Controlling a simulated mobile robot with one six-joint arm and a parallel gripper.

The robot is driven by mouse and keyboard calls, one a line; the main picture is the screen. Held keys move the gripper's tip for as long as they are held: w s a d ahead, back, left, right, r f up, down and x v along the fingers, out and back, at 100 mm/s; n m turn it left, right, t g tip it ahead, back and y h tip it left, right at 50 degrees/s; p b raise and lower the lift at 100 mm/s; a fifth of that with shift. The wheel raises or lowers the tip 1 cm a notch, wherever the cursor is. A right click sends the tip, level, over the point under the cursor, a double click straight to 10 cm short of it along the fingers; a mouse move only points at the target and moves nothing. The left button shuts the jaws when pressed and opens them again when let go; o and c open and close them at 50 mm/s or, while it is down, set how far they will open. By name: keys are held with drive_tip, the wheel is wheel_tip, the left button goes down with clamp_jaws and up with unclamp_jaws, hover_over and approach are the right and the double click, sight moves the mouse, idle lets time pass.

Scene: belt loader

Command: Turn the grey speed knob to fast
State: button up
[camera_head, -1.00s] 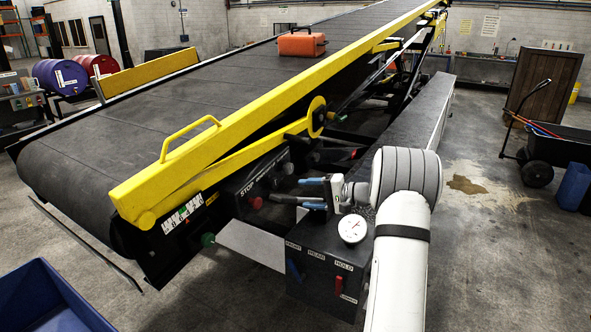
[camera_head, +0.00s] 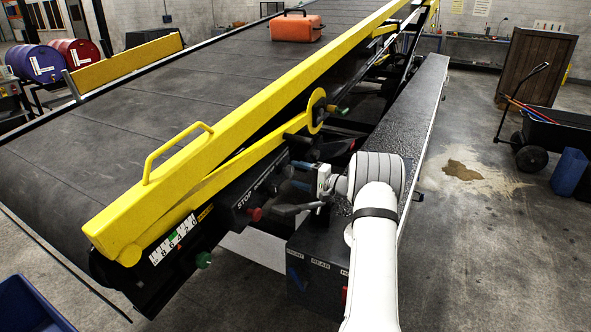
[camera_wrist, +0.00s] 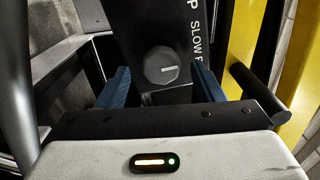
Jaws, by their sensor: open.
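The grey speed knob (camera_wrist: 162,64) is round, with a pale pointer line, on a black panel (camera_wrist: 144,22). In the wrist view the line points right, towards lettering that reads SLOW and then an F, the rest hidden. My gripper (camera_wrist: 160,72) is open, its blue fingers on either side of the knob with gaps visible; I cannot tell whether the fingertips reach its depth. In the head view my gripper (camera_head: 292,174) is at the conveyor's side panel, and I cannot make out the knob there.
A red button (camera_head: 254,214) and a green knob (camera_head: 203,260) sit along the conveyor's side. The yellow rail (camera_head: 240,118) runs above them. A black box with switches (camera_head: 315,258) is below my arm. An orange case (camera_head: 292,27) rests on the belt.

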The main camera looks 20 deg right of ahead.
drive_tip(key=shift+x, duration=0.95)
drive_tip(key=c, duration=1)
drive_tip(key=shift+o, duration=0.2)
